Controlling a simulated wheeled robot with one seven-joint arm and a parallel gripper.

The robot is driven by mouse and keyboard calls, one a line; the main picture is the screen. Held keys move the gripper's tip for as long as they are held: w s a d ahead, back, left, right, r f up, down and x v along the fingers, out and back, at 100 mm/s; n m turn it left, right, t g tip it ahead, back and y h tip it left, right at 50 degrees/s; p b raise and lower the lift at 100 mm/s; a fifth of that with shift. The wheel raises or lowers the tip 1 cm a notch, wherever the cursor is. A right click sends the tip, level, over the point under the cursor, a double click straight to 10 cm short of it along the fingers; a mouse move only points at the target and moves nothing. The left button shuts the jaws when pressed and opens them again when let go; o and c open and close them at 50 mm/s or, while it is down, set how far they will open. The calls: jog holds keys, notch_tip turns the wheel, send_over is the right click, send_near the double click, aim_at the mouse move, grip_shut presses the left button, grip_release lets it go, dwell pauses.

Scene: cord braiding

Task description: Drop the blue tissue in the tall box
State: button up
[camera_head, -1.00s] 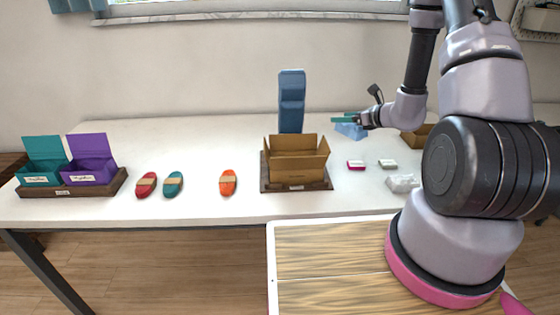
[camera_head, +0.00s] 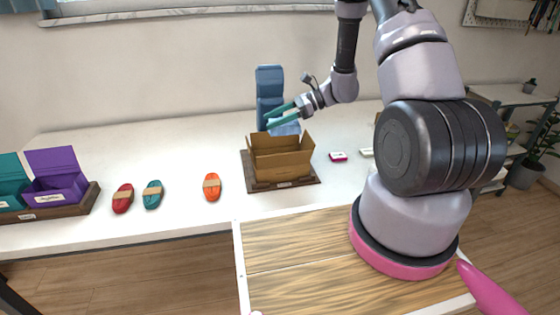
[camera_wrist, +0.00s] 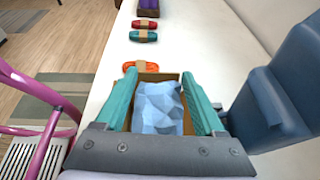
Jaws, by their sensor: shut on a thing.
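My gripper (camera_head: 268,119) with teal fingers is shut on the crumpled light-blue tissue (camera_head: 286,128). The wrist view shows the tissue (camera_wrist: 158,108) between the two fingers. The brown box (camera_head: 281,160) stands open at the top on a dark wooden base at the middle of the table. The gripper and tissue are above and slightly behind its back edge in the head view. In the wrist view the brown box (camera_wrist: 160,76) shows around and beyond the tissue, partly hidden by it and the fingers.
A tall blue object (camera_head: 270,84) stands close behind the gripper. Orange (camera_head: 212,187), teal (camera_head: 152,194) and red (camera_head: 123,198) cord bundles lie to the left. Teal and purple (camera_head: 56,180) boxes stand at the far left. A small pink-and-white item (camera_head: 338,156) lies right of the brown box.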

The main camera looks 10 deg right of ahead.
aim_at(294, 126)
jog(key=shift+f, duration=2.9)
jog(key=o, duration=1.3)
jog(key=v, duration=1)
jog(key=shift+d+r, duration=0.1)
jog(key=shift+d, duration=0.3)
